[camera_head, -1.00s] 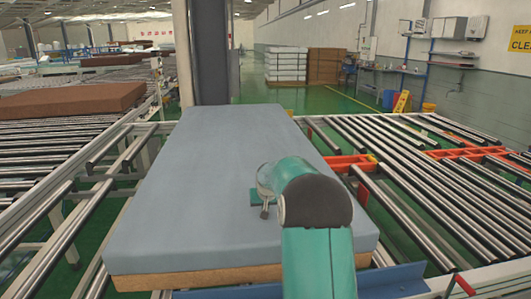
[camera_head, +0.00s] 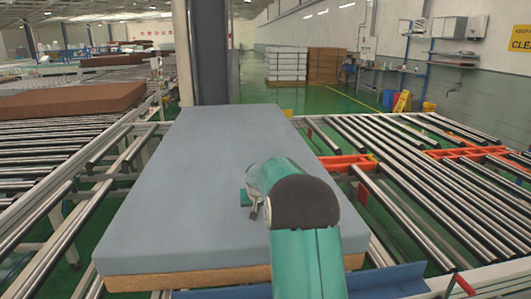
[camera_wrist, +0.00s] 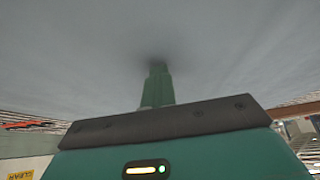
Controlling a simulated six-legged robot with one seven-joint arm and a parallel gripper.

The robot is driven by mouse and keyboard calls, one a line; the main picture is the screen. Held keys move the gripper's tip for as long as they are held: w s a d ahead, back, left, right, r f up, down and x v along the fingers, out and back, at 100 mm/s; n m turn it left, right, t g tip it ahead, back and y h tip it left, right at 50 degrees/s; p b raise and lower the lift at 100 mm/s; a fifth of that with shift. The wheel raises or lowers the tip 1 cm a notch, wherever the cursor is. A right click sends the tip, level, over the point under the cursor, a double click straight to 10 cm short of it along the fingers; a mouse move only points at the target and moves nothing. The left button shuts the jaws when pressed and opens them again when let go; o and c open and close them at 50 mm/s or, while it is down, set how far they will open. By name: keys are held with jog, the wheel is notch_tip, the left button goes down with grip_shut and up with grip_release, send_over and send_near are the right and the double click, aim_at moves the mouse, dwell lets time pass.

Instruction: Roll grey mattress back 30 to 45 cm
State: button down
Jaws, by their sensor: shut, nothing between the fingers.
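The grey mattress (camera_head: 165,215) lies flat in the middle of the head view, with a brown layer along its near lower edge. It rests on the roller conveyor. My teal arm reaches over its near right part. My gripper (camera_head: 252,207) is small and partly hidden behind the arm, at the mattress's top surface. In the wrist view the grey surface (camera_wrist: 75,60) fills the upper part, and the shut green fingers of my gripper (camera_wrist: 157,68) meet a dark shadow on it. Nothing is between the fingers.
Rollers (camera_head: 420,185) with orange parts (camera_head: 347,161) run along the right. A brown mattress (camera_head: 70,100) lies on another conveyor at the left. A dark pillar (camera_head: 208,55) stands behind the far end of the grey mattress. A blue rail (camera_head: 395,278) crosses the near edge.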

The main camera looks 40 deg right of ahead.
aim_at(231, 215)
jog(key=shift+w+a+f, duration=0.1)
jog(key=shift+w+a, duration=0.2)
jog(key=shift+a, duration=0.3)
jog(key=shift+w+a+f, duration=0.1)
jog(key=shift+w+a, duration=0.2)
jog(key=shift+a, duration=0.3)
jog(key=shift+w+a+f, duration=0.1)
jog(key=shift+w+a, duration=0.2)
jog(key=shift+a, duration=0.3)
jog(key=shift+r, duration=0.1)
jog(key=shift+w+a, duration=0.3)
jog(key=shift+a, duration=0.15)
jog(key=shift+w+a+f, duration=0.1)
jog(key=shift+w+a, duration=0.4)
jog(key=shift+a, duration=0.35)
jog(key=shift+w+a+f, duration=0.1)
jog(key=shift+w+a, duration=0.4)
jog(key=shift+a, duration=0.35)
jog(key=shift+w+a+r, duration=0.15)
jog(key=shift+w+a, duration=0.45)
jog(key=shift+a, duration=0.3)
jog(key=shift+w+a+r, duration=0.1)
jog(key=shift+w+a, duration=0.45)
jog(key=shift+a, duration=0.35)
jog(key=shift+r, duration=0.2)
